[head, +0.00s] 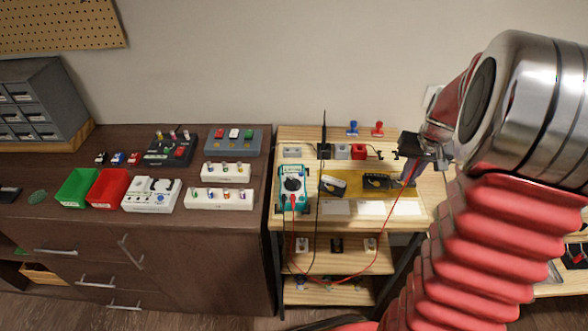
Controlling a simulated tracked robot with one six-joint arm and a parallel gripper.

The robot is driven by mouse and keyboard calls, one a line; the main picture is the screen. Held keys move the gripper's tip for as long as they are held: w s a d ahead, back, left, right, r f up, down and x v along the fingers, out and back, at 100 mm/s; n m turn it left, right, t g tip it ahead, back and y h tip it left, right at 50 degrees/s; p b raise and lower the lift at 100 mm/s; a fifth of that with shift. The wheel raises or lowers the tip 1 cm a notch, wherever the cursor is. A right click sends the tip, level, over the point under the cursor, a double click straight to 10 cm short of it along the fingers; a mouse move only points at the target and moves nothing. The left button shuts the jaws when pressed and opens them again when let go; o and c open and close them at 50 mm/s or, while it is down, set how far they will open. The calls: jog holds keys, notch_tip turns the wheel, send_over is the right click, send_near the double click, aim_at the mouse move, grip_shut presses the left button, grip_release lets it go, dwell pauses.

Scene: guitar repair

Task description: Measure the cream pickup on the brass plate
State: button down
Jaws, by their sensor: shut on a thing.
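My gripper (413,168) is above the right side of the light wooden bench, with its fingers shut. A red lead (384,232) rises to it, so it seems to hold the red probe, which is too small to see clearly. The brass plate (352,193) lies on the bench to the left of my gripper. On it are a pickup with a pale top (333,183), likely the cream one, and a black pickup (376,181) nearer my gripper. The teal multimeter (292,189) stands left of the plate. The black probe (323,132) stands upright in a dark holder (325,151).
Grey, white and red blocks (343,151) stand behind the plate. White cards (371,208) lie in front. The red lead hangs below the bench edge. A dark cabinet (110,220) to the left holds green (76,187) and red (109,187) bins and several trays.

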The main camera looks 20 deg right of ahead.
jog(key=shift+w+d+v, duration=0.1)
jog(key=shift+w+v, duration=0.1)
jog(key=shift+v, duration=0.8)
jog(key=shift+w+d+v, duration=0.1)
jog(key=shift+w+v, duration=0.1)
jog(key=shift+v, duration=0.75)
jog(key=shift+w+v, duration=0.2)
jog(key=shift+v, duration=0.8)
jog(key=shift+r, duration=0.1)
